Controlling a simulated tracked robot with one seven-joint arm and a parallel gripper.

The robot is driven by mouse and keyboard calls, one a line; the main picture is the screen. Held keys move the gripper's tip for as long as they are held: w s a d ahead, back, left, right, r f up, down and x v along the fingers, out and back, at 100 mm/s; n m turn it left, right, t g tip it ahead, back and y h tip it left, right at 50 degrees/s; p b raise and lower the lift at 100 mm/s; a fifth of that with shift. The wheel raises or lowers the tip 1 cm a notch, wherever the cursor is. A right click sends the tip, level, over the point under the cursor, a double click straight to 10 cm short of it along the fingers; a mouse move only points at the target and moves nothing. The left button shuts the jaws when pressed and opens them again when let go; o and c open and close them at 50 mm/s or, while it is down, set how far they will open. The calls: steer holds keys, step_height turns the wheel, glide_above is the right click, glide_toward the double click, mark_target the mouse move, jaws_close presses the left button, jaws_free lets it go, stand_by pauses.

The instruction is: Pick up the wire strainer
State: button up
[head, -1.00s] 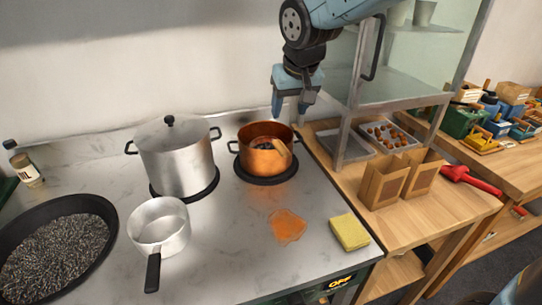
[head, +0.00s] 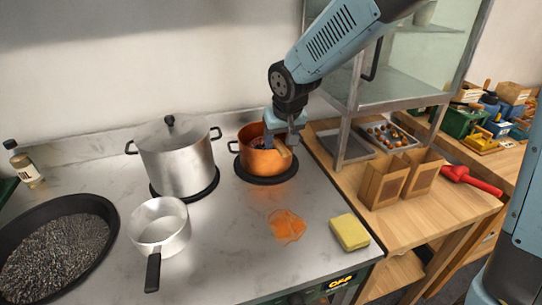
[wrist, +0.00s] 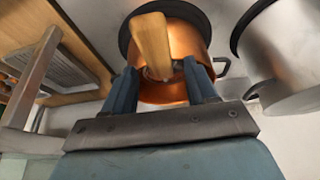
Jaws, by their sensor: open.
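A wooden handle (wrist: 152,45) sticks up out of the copper pot (head: 262,160) and over its rim; it seems to be the wire strainer's. The strainer's head is inside the pot and I cannot make out its mesh. The pot stands on the rear right burner. My gripper (head: 279,138) is down at the pot's mouth, open. In the wrist view, my gripper's fingers (wrist: 163,80) stand apart on either side of the handle's lower end, with no visible grip on it.
A lidded steel pot (head: 177,158) stands left of the copper pot. A glass cabinet (head: 350,130) and paper bags (head: 385,183) are at the right.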

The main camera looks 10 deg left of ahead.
steer(key=shift+x, duration=1.25)
jaws_close()
